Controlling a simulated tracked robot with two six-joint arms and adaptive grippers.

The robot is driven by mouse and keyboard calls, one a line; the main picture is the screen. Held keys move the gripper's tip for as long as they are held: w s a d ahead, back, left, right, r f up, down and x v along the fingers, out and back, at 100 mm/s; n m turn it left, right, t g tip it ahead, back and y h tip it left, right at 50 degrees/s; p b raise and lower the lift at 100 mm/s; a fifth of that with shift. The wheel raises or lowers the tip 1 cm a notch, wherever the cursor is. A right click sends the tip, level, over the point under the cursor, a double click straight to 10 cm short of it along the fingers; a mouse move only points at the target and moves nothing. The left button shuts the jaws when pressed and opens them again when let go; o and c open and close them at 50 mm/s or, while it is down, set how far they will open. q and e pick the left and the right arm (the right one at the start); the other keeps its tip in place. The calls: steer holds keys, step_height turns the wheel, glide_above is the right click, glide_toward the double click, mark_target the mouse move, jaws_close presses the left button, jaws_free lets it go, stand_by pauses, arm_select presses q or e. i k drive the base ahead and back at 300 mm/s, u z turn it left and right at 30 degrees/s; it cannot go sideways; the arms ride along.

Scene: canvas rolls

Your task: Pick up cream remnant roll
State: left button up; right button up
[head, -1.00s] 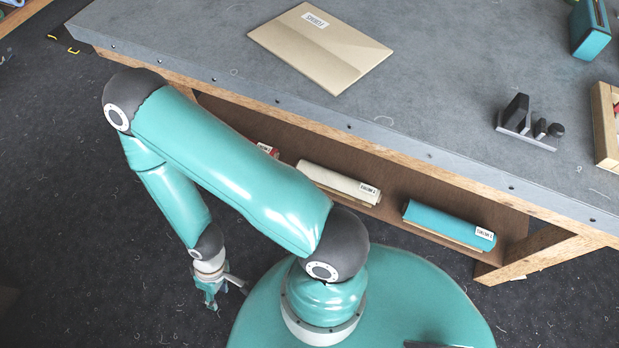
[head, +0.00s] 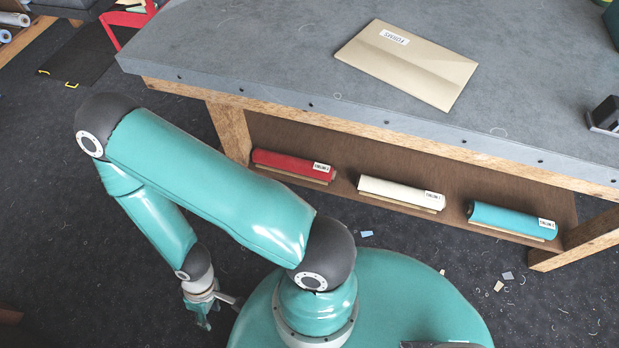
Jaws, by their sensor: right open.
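The cream remnant roll (head: 398,191) lies on the low shelf under the grey-topped table, between a red roll (head: 288,164) and a teal roll (head: 508,219). It has a white label at its right end and rests on a thin wooden cradle. My right gripper (head: 203,318) hangs low over the dark floor at the lower left, open and empty. It is well apart from the cream roll, to its left and nearer to me. My left gripper is not in view.
The table top (head: 260,50) overhangs the shelf (head: 330,140), and wooden legs (head: 230,130) stand at both ends. A labelled folder (head: 405,70) lies on top. Scraps litter the floor (head: 560,310). A red-framed piece (head: 115,32) stands at the upper left.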

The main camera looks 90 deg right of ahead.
mark_target(415, 196)
steer(key=u, duration=0.55)
steer(key=i, duration=0.25)
steer(key=z, duration=2.65)
steer(key=i, duration=0.1)
steer(key=u, duration=4.8)
steer(key=k, duration=0.55)
steer(key=z, duration=5.6)
